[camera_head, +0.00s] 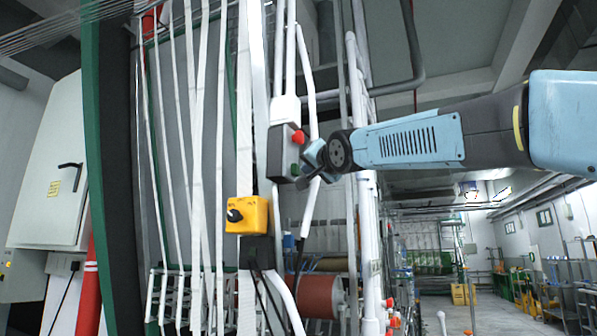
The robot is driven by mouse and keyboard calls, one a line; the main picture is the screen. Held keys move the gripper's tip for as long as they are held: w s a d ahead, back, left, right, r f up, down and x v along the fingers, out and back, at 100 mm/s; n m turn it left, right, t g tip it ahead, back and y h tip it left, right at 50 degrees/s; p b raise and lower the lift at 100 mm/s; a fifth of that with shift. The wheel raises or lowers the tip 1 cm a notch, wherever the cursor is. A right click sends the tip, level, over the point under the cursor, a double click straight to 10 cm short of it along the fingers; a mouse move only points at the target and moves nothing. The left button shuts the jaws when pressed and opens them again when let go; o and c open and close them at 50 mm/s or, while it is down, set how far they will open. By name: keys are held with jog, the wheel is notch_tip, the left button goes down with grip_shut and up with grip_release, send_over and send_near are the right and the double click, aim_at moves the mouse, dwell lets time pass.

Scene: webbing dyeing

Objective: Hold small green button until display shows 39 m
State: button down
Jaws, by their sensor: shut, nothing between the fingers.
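A grey control box (279,152) is fixed to the white upright of the machine, near the middle of the view. A red button (298,137) sits on its upper part and a small green button (295,169) below it. My gripper (301,184) is shut and empty, at the end of the blue arm reaching in from the right. Its dark fingers point left and appear just below and beside the green button. I cannot tell whether they touch it or whether it is pressed. No readable display with metres shows in this view.
A yellow box with a black rotary knob (248,215) is mounted lower left of the control box. White webbing strips (200,150) hang to the left. White pipes (363,200) run vertically behind the arm. A red roller (318,297) lies below. Open floor shows at right.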

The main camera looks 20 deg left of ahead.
jog(key=shift+a, duration=0.5)
dwell(0.5)
jog(key=shift+d, duration=0.1)
dwell(4.2)
jog(key=shift+d, duration=0.8)
jog(key=shift+s+d, duration=0.15)
jog(key=shift+d, duration=1.15)
jog(key=shift+s+d, duration=0.1)
jog(key=shift+d, duration=1.15)
